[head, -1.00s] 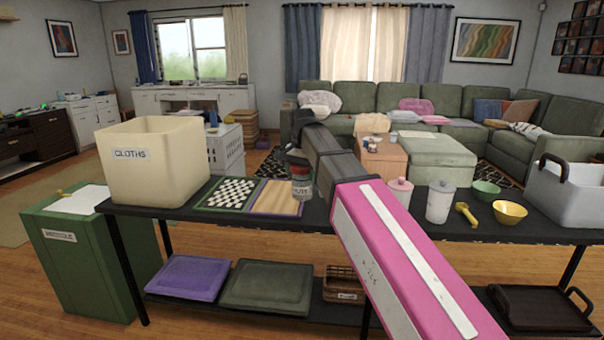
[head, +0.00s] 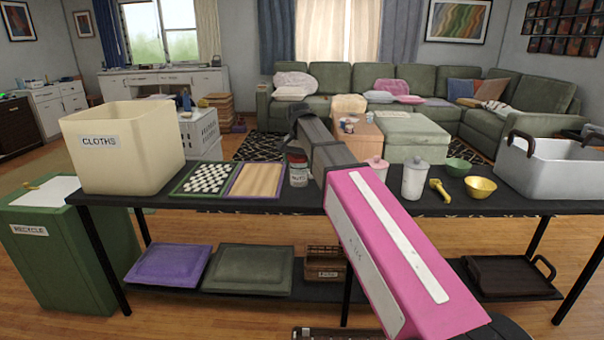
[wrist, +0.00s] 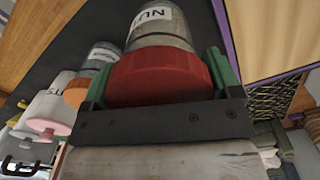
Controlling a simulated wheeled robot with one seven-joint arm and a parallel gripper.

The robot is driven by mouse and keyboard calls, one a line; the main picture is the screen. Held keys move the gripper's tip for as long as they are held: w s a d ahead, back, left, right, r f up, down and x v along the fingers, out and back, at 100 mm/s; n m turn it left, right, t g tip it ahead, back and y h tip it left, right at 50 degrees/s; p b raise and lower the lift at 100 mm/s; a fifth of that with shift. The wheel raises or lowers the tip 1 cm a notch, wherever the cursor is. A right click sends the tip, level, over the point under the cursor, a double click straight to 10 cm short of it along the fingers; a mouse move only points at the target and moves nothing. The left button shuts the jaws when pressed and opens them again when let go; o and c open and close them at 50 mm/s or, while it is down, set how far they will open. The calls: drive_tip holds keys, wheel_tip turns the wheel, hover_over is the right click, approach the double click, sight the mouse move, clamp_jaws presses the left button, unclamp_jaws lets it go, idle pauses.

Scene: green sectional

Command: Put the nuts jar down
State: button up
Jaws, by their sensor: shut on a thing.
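The nuts jar (head: 298,175) is upright, with a red lid and a white label, just right of the wooden board on the dark table. My gripper (head: 297,152) is above it, shut on its red lid. In the wrist view the green fingers of my gripper (wrist: 160,80) sit on both sides of the red lid of the nuts jar (wrist: 160,30). The jar's base is at or very near the tabletop (head: 330,203); I cannot tell whether it touches.
A checkered board (head: 207,179) and wooden board (head: 256,180) lie left, beside the CLOTHS bin (head: 125,150). Right are a pink-lidded jar (head: 377,164), white canister (head: 415,180), yellow bowl (head: 481,189) and grey bin (head: 555,170). The wrist view shows an orange-lidded jar (wrist: 76,94) nearby.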

sight(302, 172)
drive_tip(key=shift+w+d+f, duration=0.55)
drive_tip(key=shift+w+f, duration=0.05)
drive_tip(key=shift+w, duration=0.05)
drive_tip(key=shift+f, duration=1.95)
drive_tip(key=o, duration=0.8)
drive_tip(key=shift+f, duration=0.1)
wheel_tip(302, 172, up, 12)
drive_tip(key=shift+r, duration=0.15)
